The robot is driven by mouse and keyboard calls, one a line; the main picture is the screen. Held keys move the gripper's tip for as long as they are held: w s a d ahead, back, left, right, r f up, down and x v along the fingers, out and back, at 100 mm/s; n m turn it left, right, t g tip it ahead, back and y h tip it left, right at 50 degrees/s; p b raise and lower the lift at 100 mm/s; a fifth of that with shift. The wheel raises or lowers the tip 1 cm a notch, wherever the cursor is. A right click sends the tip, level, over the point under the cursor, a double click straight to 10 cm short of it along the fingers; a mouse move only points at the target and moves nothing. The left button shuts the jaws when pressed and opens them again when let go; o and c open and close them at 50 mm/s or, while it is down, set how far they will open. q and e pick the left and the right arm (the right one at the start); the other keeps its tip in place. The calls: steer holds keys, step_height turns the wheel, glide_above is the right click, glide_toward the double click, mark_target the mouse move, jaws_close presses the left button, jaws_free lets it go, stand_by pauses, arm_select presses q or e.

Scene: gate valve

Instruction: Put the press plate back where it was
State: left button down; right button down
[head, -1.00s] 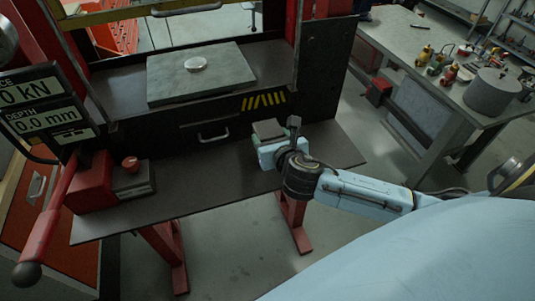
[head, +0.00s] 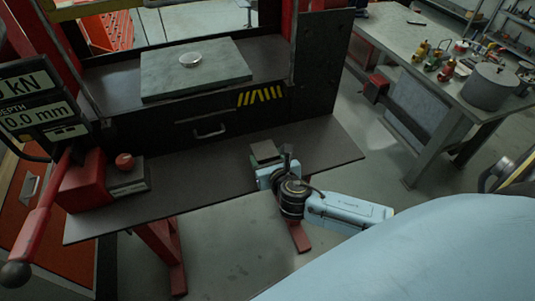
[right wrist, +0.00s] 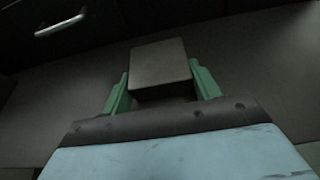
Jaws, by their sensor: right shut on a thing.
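The press plate, a small grey square block (head: 264,150), is between the fingers of my right gripper (head: 267,162), over the front shelf of the press. In the right wrist view the plate (right wrist: 160,66) sits between the two green fingers of the right gripper (right wrist: 162,88), which are shut on its sides. I cannot tell whether its underside touches the shelf. My left gripper is not in view.
The dark front shelf (head: 205,180) is mostly clear. A red lever unit (head: 85,185) and a small block with a red knob (head: 125,175) stand on its left. A cluttered workbench (head: 440,90) stands at right.

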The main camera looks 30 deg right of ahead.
steer(key=shift+f, duration=0.1)
stand_by(0.3)
steer(key=shift+s+a+f+b, duration=0.15)
steer(key=shift+s+f+b, duration=0.15)
steer(key=shift+f, duration=0.15)
steer(key=shift+c, duration=1.9)
jaws_free()
steer(key=shift+s+f, duration=0.1)
steer(key=shift+f, duration=0.15)
steer(key=shift+r, duration=0.45)
steer(key=shift+s+a+r+p, duration=0.1)
steer(key=shift+a+r+p, duration=0.05)
steer(key=shift+p, duration=0.15)
steer(key=r+v, duration=0.1)
steer(key=v, duration=1)
steer(key=shift+d, duration=0.2)
